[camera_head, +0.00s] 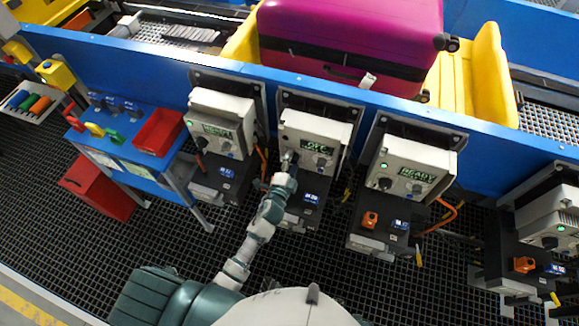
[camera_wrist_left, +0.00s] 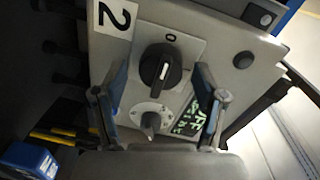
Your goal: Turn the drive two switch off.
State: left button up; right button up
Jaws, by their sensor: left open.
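The drive two box (camera_head: 318,127) is pale grey and carries a green display (camera_head: 317,147) that appears to read OFF. In the left wrist view a plate with a 2 (camera_wrist_left: 115,17) marks it. Its black rotary switch (camera_wrist_left: 160,70) has a white line that points roughly toward the 0 mark. A smaller grey knob (camera_wrist_left: 151,122) is below it. My left gripper (camera_head: 289,160) is at the front of the box. In the wrist view its open fingers (camera_wrist_left: 160,82) stand either side of the black switch, with gaps. My right gripper is not in view.
Similar drive boxes stand to the left (camera_head: 221,115) and right (camera_head: 418,162); the right one's display reads READY. A blue conveyor rail (camera_head: 330,89) runs behind, with a magenta suitcase (camera_head: 350,35) above. A blue table (camera_head: 125,160) with a red bin (camera_head: 158,131) is at left.

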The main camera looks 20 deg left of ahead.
pick_arm(q)
jog(key=s, duration=1.1)
jog(key=shift+s+a+r, duration=0.2)
jog(key=shift+s+r, duration=0.1)
jog(key=shift+r, duration=0.05)
jog(key=s+a+f+n+g+y, duration=0.3)
jog(key=s+a+f+n+g, duration=0.35)
jog(key=n, duration=0.25)
jog(key=s+d+f+n+g+h, duration=0.15)
jog(key=s+g, duration=0.25)
jog(key=s, duration=0.4)
jog(key=s+f+n+g+h, duration=0.1)
jog(key=s+n+g, duration=0.2)
jog(key=s, duration=0.4)
notch_tip(320, 180, down, 16)
jog(key=g, duration=0.1)
jog(key=s+f, duration=0.4)
jog(key=f, duration=0.5)
jog(key=s+f+g, duration=0.1)
jog(key=s+f, duration=0.3)
jog(key=f, duration=0.4)
jog(key=shift+s+a+f, duration=0.3)
jog(key=shift+a+f, duration=0.05)
